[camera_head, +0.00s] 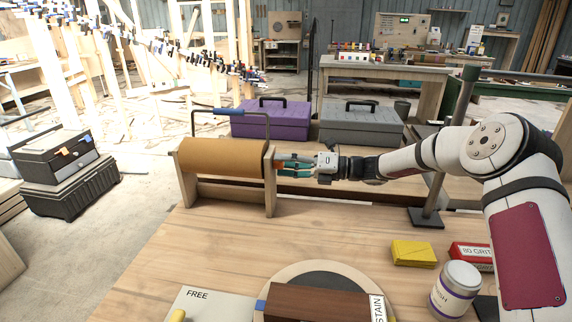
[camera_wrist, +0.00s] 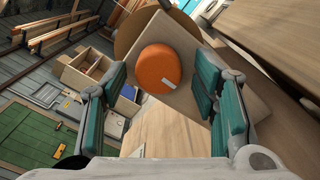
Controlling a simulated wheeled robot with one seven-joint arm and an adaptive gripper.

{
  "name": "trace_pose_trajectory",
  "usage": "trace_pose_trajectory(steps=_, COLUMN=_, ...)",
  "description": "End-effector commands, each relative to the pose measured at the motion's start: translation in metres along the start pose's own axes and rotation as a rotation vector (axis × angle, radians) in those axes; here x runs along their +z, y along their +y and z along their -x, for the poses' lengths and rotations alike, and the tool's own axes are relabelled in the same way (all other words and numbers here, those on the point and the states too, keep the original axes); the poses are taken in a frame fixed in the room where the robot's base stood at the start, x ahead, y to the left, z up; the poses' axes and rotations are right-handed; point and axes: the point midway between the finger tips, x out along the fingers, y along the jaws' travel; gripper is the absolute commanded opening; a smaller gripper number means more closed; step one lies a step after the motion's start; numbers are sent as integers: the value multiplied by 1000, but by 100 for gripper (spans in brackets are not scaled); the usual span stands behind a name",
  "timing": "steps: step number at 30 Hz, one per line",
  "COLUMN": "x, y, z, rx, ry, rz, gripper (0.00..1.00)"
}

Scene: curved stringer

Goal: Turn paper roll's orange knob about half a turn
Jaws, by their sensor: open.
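The paper roll (camera_head: 222,157) is brown and lies level in a wooden stand (camera_head: 270,190) on the workbench. Its orange knob (camera_wrist: 159,67) shows in the wrist view as a round disc with a small pale mark at its lower right, in front of the stand's end board (camera_wrist: 185,92). In the head view the knob is mostly hidden by my gripper (camera_head: 284,167), at the right end of the roll. In the wrist view my gripper (camera_wrist: 165,105) is open, with teal finger pads on either side and below the knob. I see no contact with the knob.
A purple toolbox (camera_head: 270,122) and a grey toolbox (camera_head: 362,126) stand behind the roll. A metal post (camera_head: 436,185) rises close to my arm. A yellow pack (camera_head: 413,253), a white jar (camera_head: 455,290) and a turntable (camera_head: 290,272) are at the front. The bench middle is clear.

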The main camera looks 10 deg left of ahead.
Motion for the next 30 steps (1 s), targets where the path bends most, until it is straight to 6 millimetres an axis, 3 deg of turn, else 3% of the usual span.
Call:
trace_pose_trajectory(steps=5, x=1, y=0, z=14, rx=-1, ry=-2, rz=1, gripper=54)
trace_pose_trajectory(steps=18, x=0, y=-1, z=98, rx=-3, ry=-2, rz=0, gripper=54)
trace_pose_trajectory(steps=24, x=0, y=-1, z=117, rx=-2, ry=-1, rz=0, gripper=54)
trace_pose_trajectory(steps=30, x=0, y=0, z=121, rx=0, ry=1, rz=0, gripper=54)
